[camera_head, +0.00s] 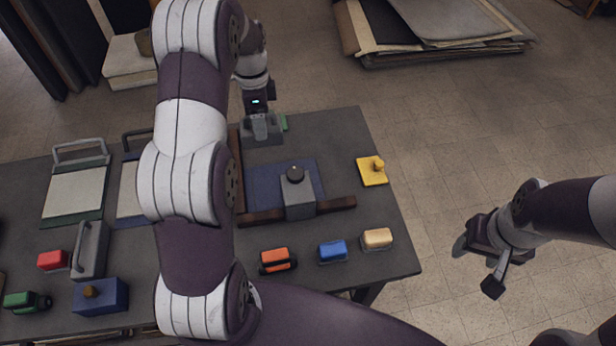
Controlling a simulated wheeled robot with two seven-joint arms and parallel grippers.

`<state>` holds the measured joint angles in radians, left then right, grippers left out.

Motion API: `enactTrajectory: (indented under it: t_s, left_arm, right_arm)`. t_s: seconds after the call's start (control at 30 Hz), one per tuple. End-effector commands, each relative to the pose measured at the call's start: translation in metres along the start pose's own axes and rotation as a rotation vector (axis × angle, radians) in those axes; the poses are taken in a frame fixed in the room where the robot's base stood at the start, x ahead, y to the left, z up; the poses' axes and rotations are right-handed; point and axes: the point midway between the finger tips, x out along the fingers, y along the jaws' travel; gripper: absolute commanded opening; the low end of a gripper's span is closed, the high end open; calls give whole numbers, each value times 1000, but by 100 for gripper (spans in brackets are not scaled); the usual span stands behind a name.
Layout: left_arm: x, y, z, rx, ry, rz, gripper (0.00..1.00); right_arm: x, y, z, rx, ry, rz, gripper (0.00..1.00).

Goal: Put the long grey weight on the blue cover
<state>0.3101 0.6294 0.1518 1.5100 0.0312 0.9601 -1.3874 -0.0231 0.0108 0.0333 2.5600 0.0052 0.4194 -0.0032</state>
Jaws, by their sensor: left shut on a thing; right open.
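My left gripper (259,117) is at the table's far edge, shut on a grey block (262,136). The block is above or against the far end of a brown wooden strip; I cannot tell if it touches the table. The blue cover (262,178) lies flat nearer me, with a squat grey weight with a black knob (298,196) at its near edge. A long grey weight-like block with a bar handle (90,250) stands at the left of the table. My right gripper (484,264) is open and empty, off the table's right side.
Wooden strips (336,204) border the blue cover's left and near sides. A yellow piece with a knob (371,172) is to the right. Orange (276,260), blue (333,251) and tan (377,239) blocks line the near edge. My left arm hides the table's middle left.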

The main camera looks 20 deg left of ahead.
Motion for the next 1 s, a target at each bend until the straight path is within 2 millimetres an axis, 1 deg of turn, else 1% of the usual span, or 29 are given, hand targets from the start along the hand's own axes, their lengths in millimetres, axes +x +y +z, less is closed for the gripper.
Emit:
enactTrajectory:
  t_s: [0.07,0.17,0.3,0.4,0.47,0.5,0.53,0.63,0.87,1.0]
  left_arm:
    - [1,-1,0,-16,2,-3,0]
    - [21,-3,0,-35,2,-3,0]
    - [66,-8,0,-38,2,-3,0]
    - [94,-11,0,-38,3,-4,0]
    - [109,-13,0,-38,2,-3,0]
    - [114,-14,0,-38,3,-4,0]
    - [115,-14,0,-37,2,-2,0]
    - [129,-15,0,-37,2,-3,0]
    - [147,-17,0,-37,2,-2,0]
    - [169,-19,0,-37,2,0,0]
  right_arm:
    - [3,0,0,0,0,0,56]
    - [21,0,2,0,0,0,56]
    - [61,0,7,0,0,0,56]
    - [84,0,10,0,-1,0,56]
    - [94,0,11,0,0,0,56]
    - [96,0,12,0,-1,0,56]
    - [89,0,11,0,-1,0,56]
    - [88,0,10,0,1,0,56]
    - [84,0,10,0,0,0,56]
    - [81,0,10,0,0,0,56]
